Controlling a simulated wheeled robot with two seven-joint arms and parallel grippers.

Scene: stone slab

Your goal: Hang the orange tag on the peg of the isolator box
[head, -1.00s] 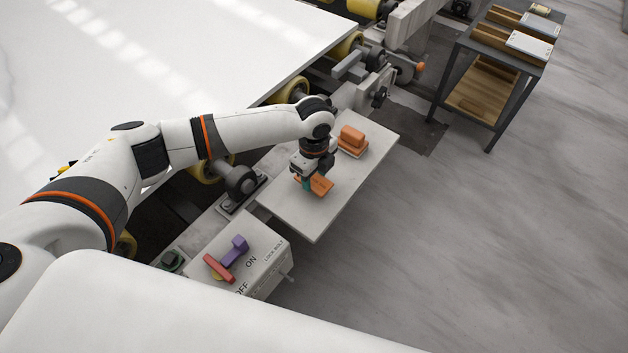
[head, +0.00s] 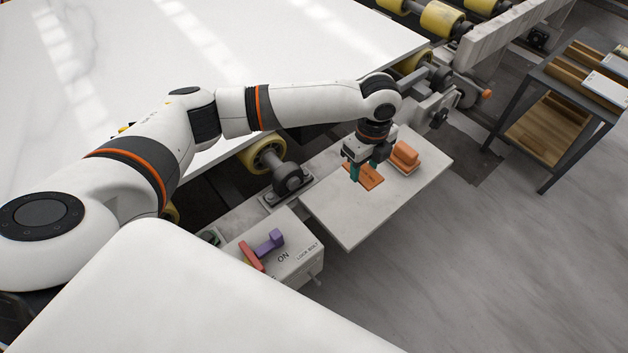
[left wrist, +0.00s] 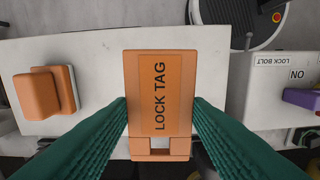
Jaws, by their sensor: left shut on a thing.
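The orange tag (head: 368,178), lettered LOCK TAG, is between the green fingers of my left gripper (head: 364,172), which is shut on it. In the left wrist view the tag (left wrist: 160,85) lies face to the camera, with a square hole at its lower end near the fingertips. It is over the pale board; I cannot tell whether it touches. The isolator box (head: 295,262) stands nearer me, left of the board, with red and purple handles on top. A small peg-like stub (head: 320,279) shows at its right side, only partly clear. My right gripper is out of view.
An orange block on a pale base (head: 404,156) sits on the far part of the board (head: 345,225). Rollers and brackets line the white slab (head: 300,50). A dark cart (head: 560,110) stands at the far right. Floor right of the board is open.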

